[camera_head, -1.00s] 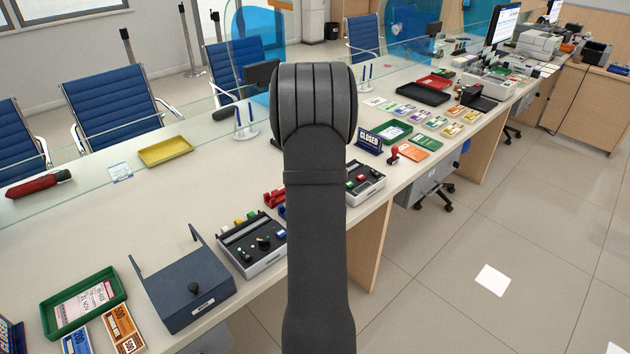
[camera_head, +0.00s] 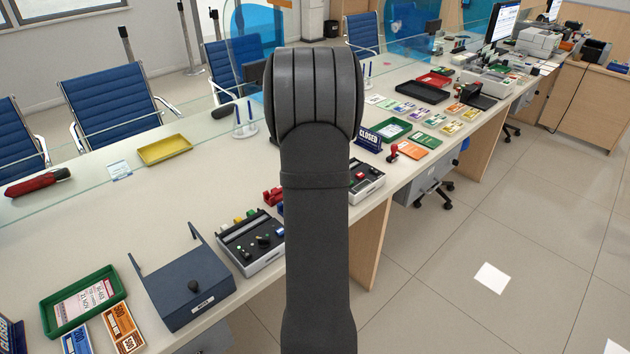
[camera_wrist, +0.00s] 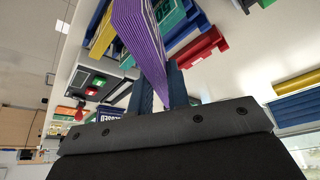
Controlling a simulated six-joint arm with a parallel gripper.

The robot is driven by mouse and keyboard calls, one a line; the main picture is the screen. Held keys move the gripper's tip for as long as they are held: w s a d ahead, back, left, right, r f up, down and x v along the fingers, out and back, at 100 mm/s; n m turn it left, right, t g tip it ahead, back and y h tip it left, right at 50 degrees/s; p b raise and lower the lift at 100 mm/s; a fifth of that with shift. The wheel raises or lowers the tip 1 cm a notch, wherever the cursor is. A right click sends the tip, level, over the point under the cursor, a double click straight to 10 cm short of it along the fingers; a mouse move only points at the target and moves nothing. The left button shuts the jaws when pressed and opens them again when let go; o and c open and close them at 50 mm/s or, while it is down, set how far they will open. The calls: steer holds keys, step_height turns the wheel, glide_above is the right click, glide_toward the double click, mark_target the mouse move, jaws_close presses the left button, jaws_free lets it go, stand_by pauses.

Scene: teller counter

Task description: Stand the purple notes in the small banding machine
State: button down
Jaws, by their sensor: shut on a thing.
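In the wrist view, my gripper (camera_wrist: 161,80) is shut on the purple notes (camera_wrist: 139,32), a bundle of several sheets seen with its edges towards the camera. Beyond them are coloured holders: a red one (camera_wrist: 203,46), a blue one (camera_wrist: 185,30), and green and yellow parts, partly covered by the notes. In the head view, my gripper and the notes are hidden behind my arm. A red holder (camera_head: 271,196) shows just left of my arm. I cannot tell which of these is the small banding machine.
A dark blue box (camera_head: 190,290), green tray (camera_head: 85,305) and yellow tray (camera_head: 165,150) are further left. Clear counter lies between them.

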steer(key=shift+s+a+f+n+g+y, duration=0.5)
steer(key=shift+s+a+n+g, duration=0.8)
steer(key=shift+a+n, duration=2.25)
steer(key=shift+s+a+f+n+g+y, duration=0.5)
steer(key=shift+s+a+n+g, duration=1.35)
steer(key=shift+n, duration=2.85)
steer(key=shift+s+a+f+n+g+y, duration=0.2)
steer(key=shift+s+a+f+n+g, duration=0.55)
steer(key=shift+a+n, duration=3.05)
steer(key=shift+d+f+n, duration=0.2)
steer(key=shift+d+n, duration=0.15)
steer(key=shift+f, duration=0.85)
steer(key=c, duration=1.3)
jaws_free()
step_height(320, 180, up, 7)
